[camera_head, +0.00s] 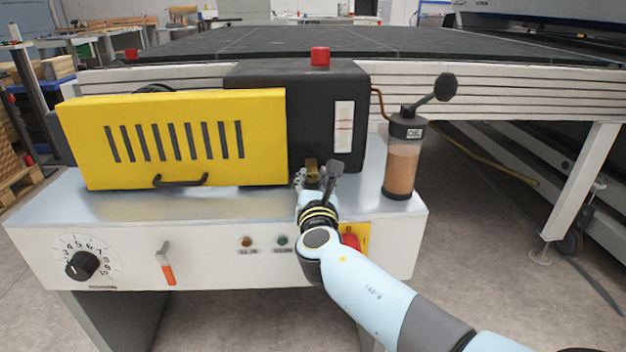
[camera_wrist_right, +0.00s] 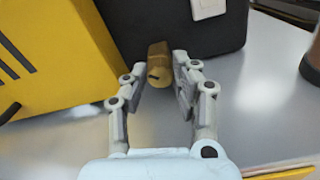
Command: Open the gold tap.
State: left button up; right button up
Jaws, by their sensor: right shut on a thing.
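The gold tap (camera_head: 312,166) sticks out from the front of the black housing, just right of the yellow cover. In the right wrist view the tap (camera_wrist_right: 158,68) lies between the fingertips, with a dark slot on its near end. My right gripper (camera_wrist_right: 160,80) is shut on the tap, one finger on each side. In the head view the gripper (camera_head: 315,180) is partly hidden by its own wrist, so the finger contact is hard to see there. My left gripper is not in view.
The yellow slotted cover (camera_head: 185,140) stands close on the left. The black housing (camera_head: 300,105) is behind the tap. An oil reservoir (camera_head: 402,165) with a black lever stands on the right. A red switch on a yellow plate (camera_head: 357,238) is below my wrist.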

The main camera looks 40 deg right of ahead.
grip_shut()
jog(key=n+p, duration=0.1)
jog(key=n, duration=0.2)
jog(key=shift+r, duration=0.1)
jog(key=n+p, duration=0.2)
jog(key=n, duration=0.2)
jog(key=shift+a+n, duration=0.1)
jog(key=shift+n, duration=0.3)
dwell(0.4)
jog(key=o, duration=0.8)
grip_release()
jog(key=shift+o, duration=0.2)
